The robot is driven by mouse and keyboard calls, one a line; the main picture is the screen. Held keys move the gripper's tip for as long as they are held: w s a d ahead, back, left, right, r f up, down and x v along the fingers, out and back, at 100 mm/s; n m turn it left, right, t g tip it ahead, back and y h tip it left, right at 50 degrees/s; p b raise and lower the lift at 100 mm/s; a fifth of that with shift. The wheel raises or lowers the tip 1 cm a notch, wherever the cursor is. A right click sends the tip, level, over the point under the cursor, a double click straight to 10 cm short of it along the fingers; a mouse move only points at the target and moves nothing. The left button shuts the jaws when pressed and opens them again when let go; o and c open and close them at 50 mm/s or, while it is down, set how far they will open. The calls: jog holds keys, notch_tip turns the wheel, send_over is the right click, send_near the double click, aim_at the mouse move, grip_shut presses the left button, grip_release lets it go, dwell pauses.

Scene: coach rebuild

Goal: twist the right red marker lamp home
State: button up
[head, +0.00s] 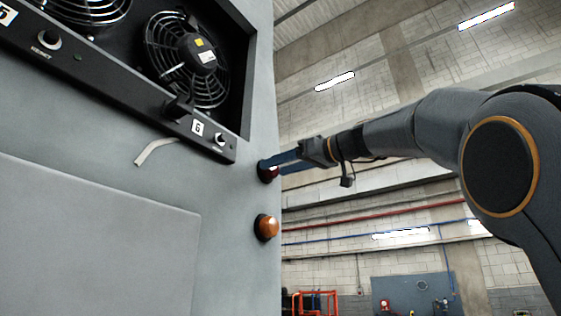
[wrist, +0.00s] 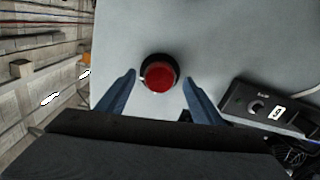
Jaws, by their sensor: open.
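The red marker lamp (wrist: 159,78) sits in its dark round base on the grey coach panel (wrist: 205,40). In the head view the lamp (head: 268,173) is at the panel's right edge, partly hidden by the blue fingers. My gripper (wrist: 158,88) is open, with one blue finger on each side of the lamp and a visible gap to both. In the head view my gripper (head: 272,166) reaches in from the right, its fingertips at the lamp. I cannot tell whether the fingertips touch the panel.
An amber lamp (head: 267,227) is just below the red one. A black fan housing (head: 120,95) with fans and a panel numbered 6 is up and left. A pale strap (head: 155,149) hangs under it. Right of the coach edge is open hall space.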

jog(key=shift+w+a, duration=0.1)
jog(key=shift+w, duration=0.05)
jog(key=shift+c, duration=0.4)
jog(key=c, duration=1)
jog(key=shift+f+m, duration=0.1)
jog(key=shift+m, duration=0.2)
jog(key=m+b, duration=0.1)
jog(key=m, duration=1)
jog(key=shift+m, duration=0.3)
